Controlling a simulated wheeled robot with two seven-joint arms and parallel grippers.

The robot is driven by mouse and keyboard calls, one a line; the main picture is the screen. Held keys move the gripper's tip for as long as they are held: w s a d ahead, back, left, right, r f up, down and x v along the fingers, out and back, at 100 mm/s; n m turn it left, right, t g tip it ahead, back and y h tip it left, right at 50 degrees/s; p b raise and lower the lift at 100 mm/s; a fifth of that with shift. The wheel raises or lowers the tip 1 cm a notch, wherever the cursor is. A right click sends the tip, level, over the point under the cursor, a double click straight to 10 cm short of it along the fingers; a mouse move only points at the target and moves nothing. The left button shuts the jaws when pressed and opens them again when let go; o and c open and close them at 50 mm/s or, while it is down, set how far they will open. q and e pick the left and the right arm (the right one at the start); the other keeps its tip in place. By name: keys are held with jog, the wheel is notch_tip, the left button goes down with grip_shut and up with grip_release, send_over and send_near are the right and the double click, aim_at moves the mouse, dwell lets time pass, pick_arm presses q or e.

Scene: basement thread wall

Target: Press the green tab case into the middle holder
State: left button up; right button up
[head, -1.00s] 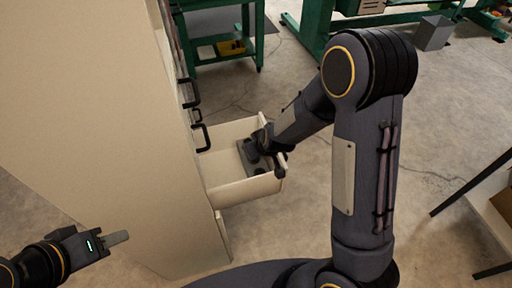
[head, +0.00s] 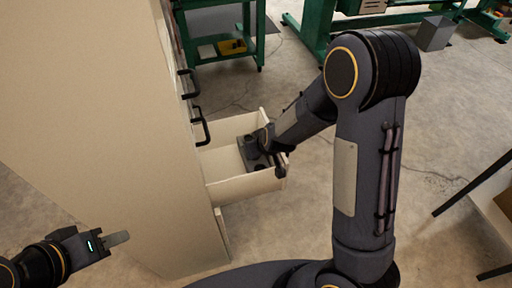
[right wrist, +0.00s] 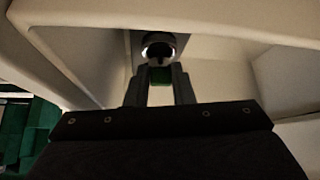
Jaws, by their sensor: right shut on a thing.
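In the head view a dark holder block (head: 247,153) lies in the open drawer, partly hidden by my right gripper (head: 276,159). My left gripper (head: 118,239) is empty at lower left; its finger gap cannot be seen.
The pale drawer (head: 245,188) stands out from a tall beige cabinet (head: 100,110), its walls close around my right gripper. Black handles (head: 201,130) stick out above it. A green bench (head: 220,50) is behind. A dark-legged table (head: 470,185) is at right. Open floor lies between.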

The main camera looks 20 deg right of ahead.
jog(key=shift+s+d+f, duration=0.15)
jog(key=shift+s+f, duration=0.4)
jog(key=shift+f, duration=0.3)
jog(key=o, duration=1)
jog(key=shift+r, duration=0.4)
jog(key=s+d+r+m+y+p, duration=0.2)
jog(key=s+r+p, duration=0.1)
jog(key=s+r, duration=0.55)
jog(key=s+d+r+m+y+p, duration=0.15)
jog(key=s+r, duration=0.45)
jog(key=r, duration=0.6)
jog(key=shift+m+g+h, duration=0.5)
jog(key=shift+m+h, duration=0.05)
jog(key=shift+m, duration=0.1)
jog(key=s+r, duration=0.1)
jog(key=s, duration=0.2)
jog(key=s+d+r+p, duration=0.1)
jog(key=s, duration=0.3)
jog(key=s+r, duration=0.1)
jog(key=s, duration=0.3)
jog(key=shift+d+r+p, duration=0.4)
